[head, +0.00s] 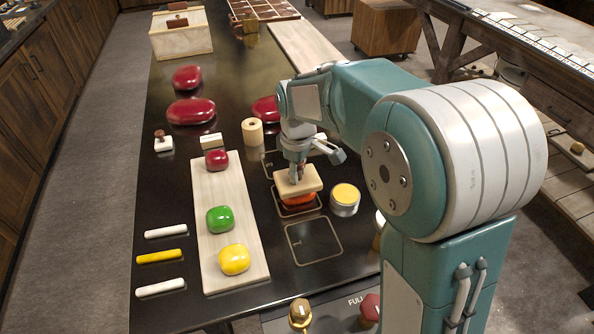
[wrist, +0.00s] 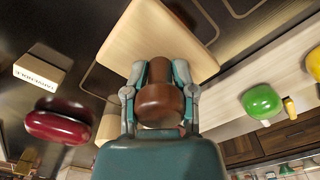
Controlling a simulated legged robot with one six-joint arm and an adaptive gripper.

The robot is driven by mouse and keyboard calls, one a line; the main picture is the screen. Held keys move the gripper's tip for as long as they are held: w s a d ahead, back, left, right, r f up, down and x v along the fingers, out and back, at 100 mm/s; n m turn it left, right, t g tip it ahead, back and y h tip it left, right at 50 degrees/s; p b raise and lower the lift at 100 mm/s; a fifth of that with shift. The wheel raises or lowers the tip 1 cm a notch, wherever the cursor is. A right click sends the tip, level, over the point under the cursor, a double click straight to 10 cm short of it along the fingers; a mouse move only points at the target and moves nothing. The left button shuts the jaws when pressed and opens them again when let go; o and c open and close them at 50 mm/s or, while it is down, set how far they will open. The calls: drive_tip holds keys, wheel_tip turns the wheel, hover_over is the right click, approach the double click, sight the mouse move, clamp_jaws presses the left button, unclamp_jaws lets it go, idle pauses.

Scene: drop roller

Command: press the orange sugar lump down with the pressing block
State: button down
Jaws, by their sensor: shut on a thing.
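The pressing block (head: 299,180) is a pale wooden slab with a brown knob (wrist: 158,100) on it. My gripper (head: 297,170) is shut on the knob, and its fingers stand on both sides of the knob in the wrist view (wrist: 160,92). The orange sugar lump (head: 299,199) shows under the block in the head view, inside a square outline on the dark table. The block covers its top, and I cannot tell whether they touch. In the wrist view the block (wrist: 165,38) hides the lump.
A cup with yellow contents (head: 345,198) stands close right of the block. A pale board (head: 228,215) at left bears red, green (head: 220,219) and yellow (head: 234,259) lumps. A wooden ring (head: 252,131) stands behind. An empty outlined square (head: 313,241) lies in front.

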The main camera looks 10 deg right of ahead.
drive_tip(key=shift+r, duration=3.55)
